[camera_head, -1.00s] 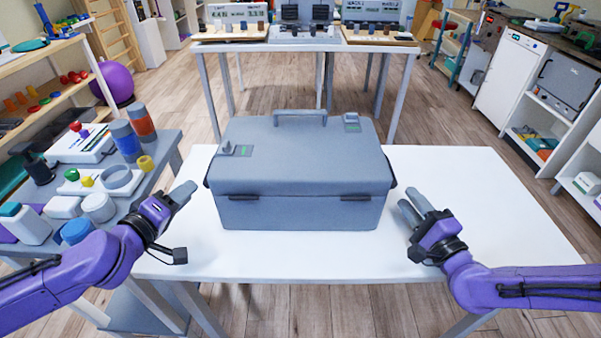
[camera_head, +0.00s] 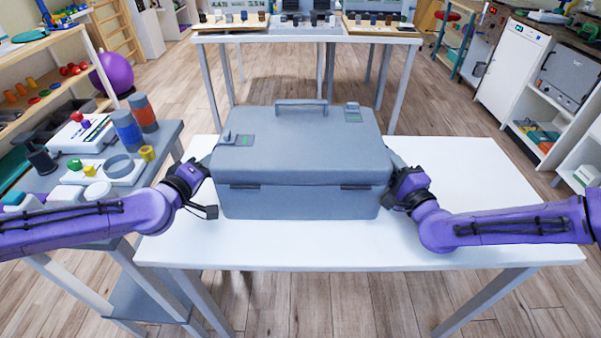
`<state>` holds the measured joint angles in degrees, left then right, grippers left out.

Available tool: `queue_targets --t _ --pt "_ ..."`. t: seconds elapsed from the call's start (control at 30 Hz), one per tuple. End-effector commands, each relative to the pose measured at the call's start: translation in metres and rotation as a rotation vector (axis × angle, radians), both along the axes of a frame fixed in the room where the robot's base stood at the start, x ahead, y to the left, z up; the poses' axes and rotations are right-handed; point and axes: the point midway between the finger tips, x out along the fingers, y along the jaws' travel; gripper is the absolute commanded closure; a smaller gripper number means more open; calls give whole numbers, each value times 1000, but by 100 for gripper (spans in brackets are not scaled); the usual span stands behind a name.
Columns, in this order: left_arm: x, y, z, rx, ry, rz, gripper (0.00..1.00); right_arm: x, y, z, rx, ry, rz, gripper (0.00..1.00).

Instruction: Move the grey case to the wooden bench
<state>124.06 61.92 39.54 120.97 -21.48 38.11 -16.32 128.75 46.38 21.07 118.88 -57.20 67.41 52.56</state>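The grey case (camera_head: 300,178) is closed and stands upright on a white table (camera_head: 470,220), with its handle on the lid. My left gripper (camera_head: 205,165) is at the case's left side and my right gripper (camera_head: 393,175) is at its right side. Both appear to touch or nearly touch the case. The fingers of both are mostly hidden against its sides, so I cannot tell whether they are open or shut. I cannot identify a wooden bench with certainty in this view.
A grey side table (camera_head: 165,145) with cups, rings and bottles stands close on the left. Another table (camera_head: 300,39) with trays stands behind the case. Shelves (camera_head: 55,55) are at the far left and white cabinets (camera_head: 508,75) at the right. Wooden floor (camera_head: 290,85) is clear between the tables.

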Motion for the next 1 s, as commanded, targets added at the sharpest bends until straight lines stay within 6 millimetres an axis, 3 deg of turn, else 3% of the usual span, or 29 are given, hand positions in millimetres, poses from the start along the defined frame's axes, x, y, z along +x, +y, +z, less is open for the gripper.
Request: queue_targets --t 0.4,0.5,1.0 --pt "8 -3 -2 -2 1 0 71 9 3 1 0 0 0 70" --pt "8 -3 -2 -2 1 0 100 9 3 1 1 0 0 100" --pt "8 -3 -3 -1 1 1 100 9 3 1 2 1 0 100"
